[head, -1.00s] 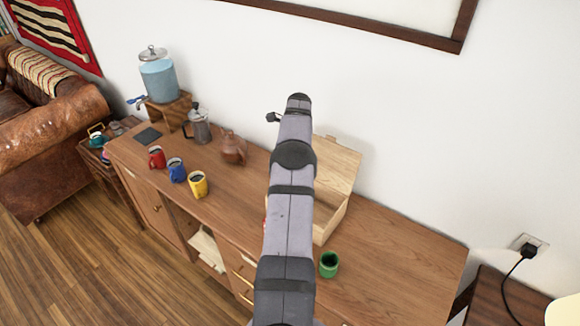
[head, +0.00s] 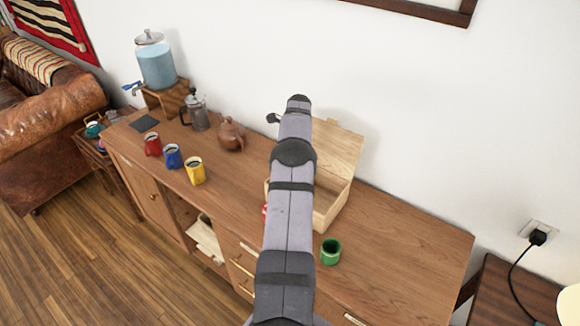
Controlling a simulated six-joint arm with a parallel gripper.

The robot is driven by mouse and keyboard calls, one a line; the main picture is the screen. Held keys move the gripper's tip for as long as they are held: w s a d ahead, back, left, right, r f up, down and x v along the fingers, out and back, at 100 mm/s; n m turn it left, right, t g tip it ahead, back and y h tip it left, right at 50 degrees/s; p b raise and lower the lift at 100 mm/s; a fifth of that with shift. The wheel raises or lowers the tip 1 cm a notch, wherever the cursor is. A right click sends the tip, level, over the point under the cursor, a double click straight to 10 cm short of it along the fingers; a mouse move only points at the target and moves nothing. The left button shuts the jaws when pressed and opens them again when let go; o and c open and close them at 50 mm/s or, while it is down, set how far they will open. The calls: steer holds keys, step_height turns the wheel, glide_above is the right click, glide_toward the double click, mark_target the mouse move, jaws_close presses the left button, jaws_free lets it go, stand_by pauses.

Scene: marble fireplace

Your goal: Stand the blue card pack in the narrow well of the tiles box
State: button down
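A light wooden box (head: 328,206) with its lid (head: 338,148) raised stands on the wooden sideboard, against the wall side. I take it for the tiles box. My arm crosses in front of it and hides its left part and most of its inside, so I cannot make out the narrow well. I cannot identify the blue card pack anywhere in view. A small red thing (head: 264,211) peeks out at the left edge of my arm, mostly hidden.
On the sideboard (head: 400,245), a green mug (head: 331,252) stands right of my arm. Red (head: 152,145), blue (head: 173,156) and yellow (head: 195,171) mugs, a brown teapot (head: 230,134), a coffee press (head: 195,110) and a dark flat square (head: 144,123) are left. The right end is clear.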

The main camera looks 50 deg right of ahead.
steer(key=shift+f+b, duration=0.8)
steer(key=shift+f, duration=0.9)
stand_by(1.5)
steer(key=shift+f, duration=0.3)
steer(key=shift+f+b, duration=0.25)
steer(key=shift+b, duration=0.1)
steer(key=c, duration=1.6)
jaws_free()
steer(key=shift+o, duration=0.2)
steer(key=shift+r+p, duration=2.95)
steer(key=shift+r, duration=1.6)
